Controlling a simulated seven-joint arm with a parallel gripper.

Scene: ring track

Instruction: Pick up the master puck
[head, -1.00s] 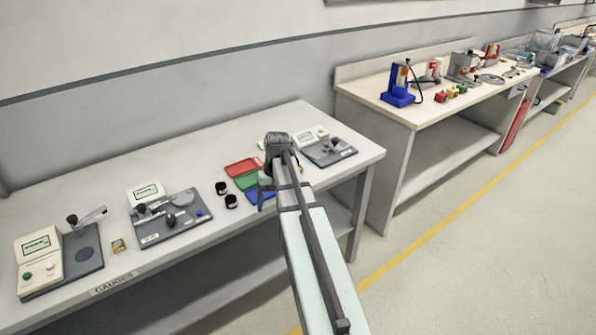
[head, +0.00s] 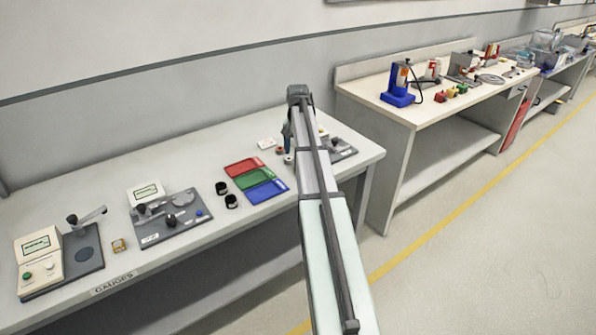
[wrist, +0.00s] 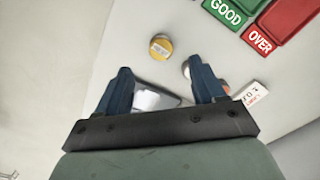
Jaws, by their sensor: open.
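A round puck with a yellow top (wrist: 161,46) lies on the table in the wrist view, just beyond my gripper's fingertips and roughly in line with the gap. Its label is too small to read. A second puck (wrist: 226,87) with an orange-red side is by my right finger, which partly covers another round piece. In the head view two small pucks, one reddish (head: 279,150) and one pale (head: 288,160), stand left of my arm. The yellow-topped one seems hidden there behind the arm. My gripper (wrist: 160,68) is open and empty above the table. I cannot tell which puck is the master.
Red (head: 243,167), green (head: 252,178) and blue (head: 267,191) trays lie left of my arm. A white card (head: 266,143) lies behind the pucks. A gauge on a grey base (head: 342,149) stands at right, partly hidden.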

